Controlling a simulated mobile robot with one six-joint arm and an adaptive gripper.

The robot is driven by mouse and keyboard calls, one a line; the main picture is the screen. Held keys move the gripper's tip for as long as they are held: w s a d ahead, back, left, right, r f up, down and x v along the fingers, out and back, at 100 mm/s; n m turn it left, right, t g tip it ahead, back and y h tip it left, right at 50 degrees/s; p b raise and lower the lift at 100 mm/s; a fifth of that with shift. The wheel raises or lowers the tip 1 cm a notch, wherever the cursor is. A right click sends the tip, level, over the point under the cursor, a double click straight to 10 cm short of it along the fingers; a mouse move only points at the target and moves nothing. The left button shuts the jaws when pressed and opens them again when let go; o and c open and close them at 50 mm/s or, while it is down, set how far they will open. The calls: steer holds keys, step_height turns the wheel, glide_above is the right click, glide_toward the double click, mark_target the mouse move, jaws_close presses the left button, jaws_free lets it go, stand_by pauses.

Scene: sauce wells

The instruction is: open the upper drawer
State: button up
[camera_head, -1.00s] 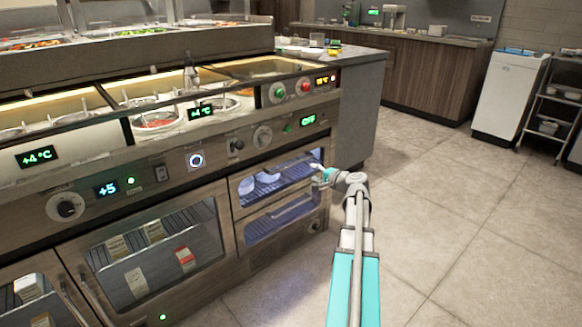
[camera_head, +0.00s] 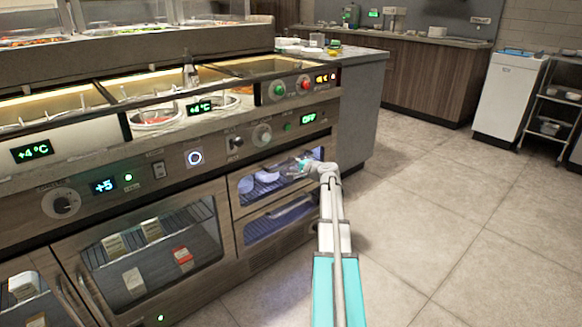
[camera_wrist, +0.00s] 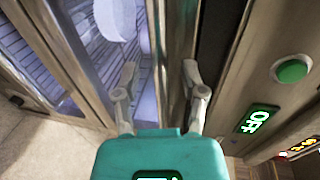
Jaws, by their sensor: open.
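The upper drawer (camera_head: 247,186) is the upper glass-fronted unit at the right end of the counter, and it looks shut. White dishes show through its glass. It also shows in the wrist view (camera_wrist: 144,80), seen turned sideways. My gripper (camera_head: 301,165) is at the drawer's upper right front. In the wrist view my gripper (camera_wrist: 158,80) is open, its two fingers spread on either side of a long light bar along the drawer front. I cannot tell whether the fingers touch it. My arm partly hides the drawer's right end.
The lower drawer (camera_head: 280,217) is directly below. A control panel with a green button (camera_head: 287,127) and an OFF display (camera_head: 308,118) runs above. A larger glass door (camera_head: 150,250) stands to the left. The tiled floor (camera_head: 440,210) to the right is clear.

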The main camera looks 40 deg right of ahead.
steer(key=shift+x, duration=0.75)
jaws_close()
